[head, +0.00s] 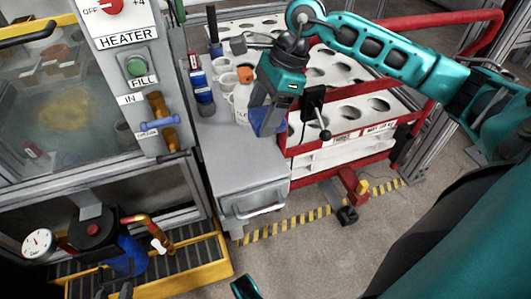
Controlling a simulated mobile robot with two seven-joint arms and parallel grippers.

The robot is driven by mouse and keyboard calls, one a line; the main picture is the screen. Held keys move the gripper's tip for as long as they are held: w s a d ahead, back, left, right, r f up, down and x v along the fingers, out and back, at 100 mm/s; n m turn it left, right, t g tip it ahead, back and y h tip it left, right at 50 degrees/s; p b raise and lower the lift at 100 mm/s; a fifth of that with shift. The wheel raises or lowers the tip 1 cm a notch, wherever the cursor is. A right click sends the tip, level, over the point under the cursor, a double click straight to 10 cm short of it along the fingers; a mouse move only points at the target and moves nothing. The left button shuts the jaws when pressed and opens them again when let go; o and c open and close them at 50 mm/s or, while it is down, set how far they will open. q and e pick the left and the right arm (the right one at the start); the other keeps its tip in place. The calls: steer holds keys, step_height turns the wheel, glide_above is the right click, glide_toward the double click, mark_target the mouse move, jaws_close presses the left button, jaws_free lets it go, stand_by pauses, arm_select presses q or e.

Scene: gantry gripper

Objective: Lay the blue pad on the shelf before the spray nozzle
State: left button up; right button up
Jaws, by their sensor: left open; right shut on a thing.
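My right gripper (268,106) reaches in from the upper right, pointing down. It is shut on the blue pad (267,123), whose lower part shows below the fingers. The pad is over the right side of the grey shelf top (226,148); I cannot tell whether it touches it. A grey nozzle-like part (238,44) stands at the back of the shelf, and I cannot tell for sure that it is the spray nozzle. Only a small teal piece shows at the bottom edge, perhaps of my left arm; no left jaws show.
A heater panel (127,38) stands left. The shelf's front is bare.

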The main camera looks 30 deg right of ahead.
step_height(320, 180, down, 8)
steer(key=shift+r+b, duration=0.1)
steer(key=shift+b, duration=0.55)
steer(key=shift+f, duration=0.5)
step_height(320, 180, down, 4)
steer(key=shift+r+b, duration=0.2)
steer(key=shift+b, duration=0.3)
steer(key=shift+f, duration=0.2)
steer(key=shift+r, duration=0.1)
steer(key=shift+f, duration=0.25)
steer(key=o, duration=1)
steer(key=shift+r, duration=0.1)
